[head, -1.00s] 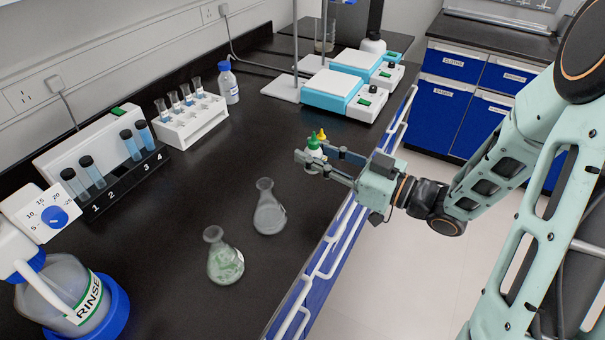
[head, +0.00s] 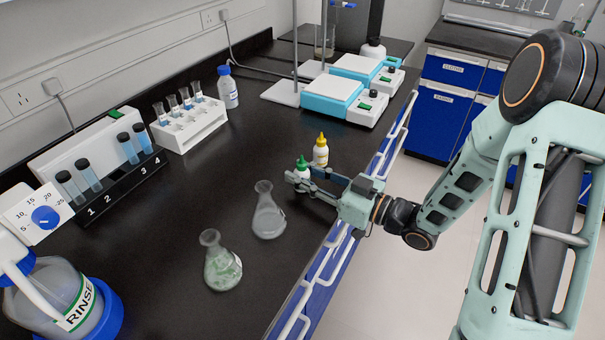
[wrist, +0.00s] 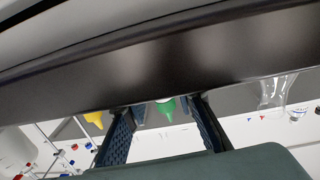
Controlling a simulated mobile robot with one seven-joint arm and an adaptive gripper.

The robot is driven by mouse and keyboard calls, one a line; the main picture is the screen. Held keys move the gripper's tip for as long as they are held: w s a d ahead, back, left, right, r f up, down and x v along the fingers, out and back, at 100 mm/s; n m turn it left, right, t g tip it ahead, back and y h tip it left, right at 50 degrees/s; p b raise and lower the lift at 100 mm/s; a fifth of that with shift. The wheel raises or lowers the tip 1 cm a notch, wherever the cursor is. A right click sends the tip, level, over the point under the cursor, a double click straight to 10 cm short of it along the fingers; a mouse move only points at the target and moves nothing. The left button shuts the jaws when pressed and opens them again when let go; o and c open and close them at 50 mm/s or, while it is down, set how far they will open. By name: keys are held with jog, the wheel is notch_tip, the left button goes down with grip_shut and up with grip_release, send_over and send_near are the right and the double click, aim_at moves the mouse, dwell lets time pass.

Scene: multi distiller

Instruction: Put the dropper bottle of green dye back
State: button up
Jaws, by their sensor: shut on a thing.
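The green-capped dropper bottle (head: 302,163) is between the fingers of my gripper (head: 301,178), which is shut on it. The fingers and hand hide most of its body, so I cannot tell whether its base touches the bench. Its green tip (wrist: 167,107) shows between the two fingers in the wrist view. The yellow-capped dropper bottle (head: 321,152) stands upright on the bench just behind and to the right of the gripper. Its yellow tip (wrist: 93,119) shows left of the fingers in the wrist view.
A clear flask (head: 268,216) stands just left of my gripper, and a flask with green contents (head: 222,268) stands nearer the front. A white tube rack (head: 193,128) and hotplates (head: 334,96) are farther back. The bench's front rail (head: 330,250) runs under my arm.

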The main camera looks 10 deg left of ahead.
jog(key=shift+f, duration=0.25)
jog(key=o, duration=0.9)
jog(key=shift+r, duration=0.1)
jog(key=shift+c, duration=0.2)
jog(key=shift+r, duration=0.3)
jog(key=v, duration=1.2)
jog(key=shift+p, duration=0.3)
jog(key=shift+f, duration=0.15)
